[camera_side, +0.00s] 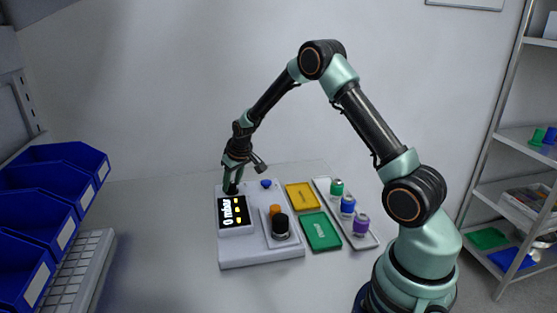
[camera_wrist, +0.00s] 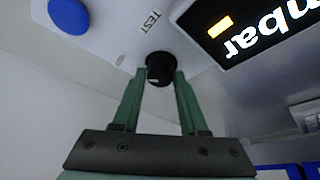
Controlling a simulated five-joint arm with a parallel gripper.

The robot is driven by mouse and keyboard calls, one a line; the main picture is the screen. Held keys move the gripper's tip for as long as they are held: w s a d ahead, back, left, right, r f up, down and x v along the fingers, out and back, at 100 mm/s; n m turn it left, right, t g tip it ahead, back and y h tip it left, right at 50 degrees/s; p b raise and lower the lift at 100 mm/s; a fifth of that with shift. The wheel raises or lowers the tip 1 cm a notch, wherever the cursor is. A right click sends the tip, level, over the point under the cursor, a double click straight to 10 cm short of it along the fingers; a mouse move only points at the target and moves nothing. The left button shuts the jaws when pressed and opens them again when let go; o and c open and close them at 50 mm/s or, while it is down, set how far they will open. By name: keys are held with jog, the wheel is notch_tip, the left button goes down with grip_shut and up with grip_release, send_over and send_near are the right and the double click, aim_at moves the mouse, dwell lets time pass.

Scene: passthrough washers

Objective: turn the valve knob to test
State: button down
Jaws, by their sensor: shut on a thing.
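The valve knob (camera_wrist: 160,68) is black and round and sits on the white panel of the test unit (camera_side: 262,250). My gripper (camera_wrist: 161,78) is shut on it, with one green finger on each side. A small pale mark shows on the knob's lower side in the wrist view. The printed word TEST (camera_wrist: 150,21) is on the panel just above the knob in that view. In the side view my gripper (camera_side: 231,187) is down at the unit's back left, behind the display (camera_side: 233,212), which reads 0 mbar. The knob is hard to make out there.
A blue button (camera_side: 266,183) is right of my gripper. Orange and black round parts stand on the unit's front. Yellow (camera_side: 301,196) and green (camera_side: 320,231) trays and a white tray (camera_side: 361,241) with several capped containers are at right. Blue bins (camera_side: 65,170) are at left.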

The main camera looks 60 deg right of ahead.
jog(key=shift+m, duration=1.4)
jog(key=shift+c, duration=2.2)
grip_release()
jog(key=shift+r, duration=0.1)
jog(key=v, duration=1.2)
jog(key=shift+a, duration=0.1)
